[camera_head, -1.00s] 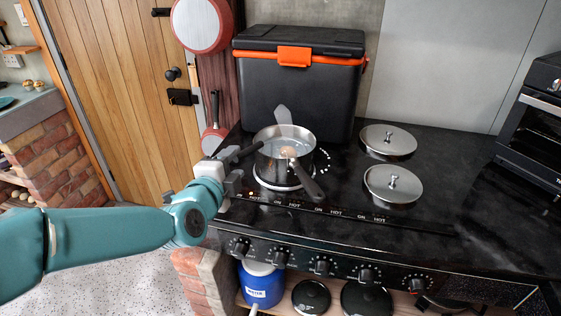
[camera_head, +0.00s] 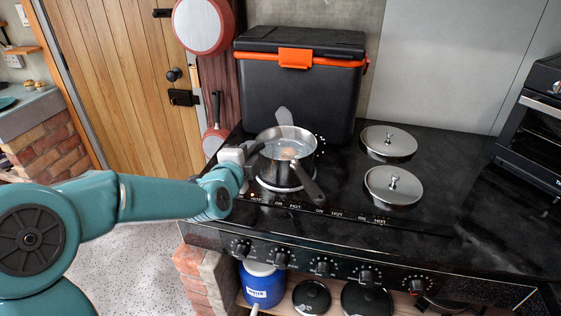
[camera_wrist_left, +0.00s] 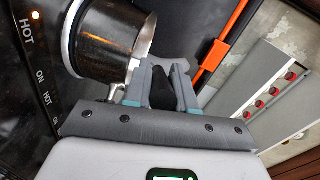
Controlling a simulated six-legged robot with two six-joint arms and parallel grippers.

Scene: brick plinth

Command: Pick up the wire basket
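I cannot make out a wire basket for certain. A metal pot (camera_head: 287,158) stands on the left back burner with water and a pale round thing (camera_head: 287,153) in it. A dark handle sticks out from its left side, a grey one rises at the back and a dark one points to the front right. My left gripper (camera_head: 246,158) is at the pot's left side, at the left handle. In the left wrist view its fingers (camera_wrist_left: 161,85) stand apart with something dark between them, beside the pot (camera_wrist_left: 108,38). My right gripper is not in view.
A black cooler with an orange latch (camera_head: 295,58) stands close behind the pot. A black oven (camera_head: 535,120) is at the far right. The front right of the black counter is clear.

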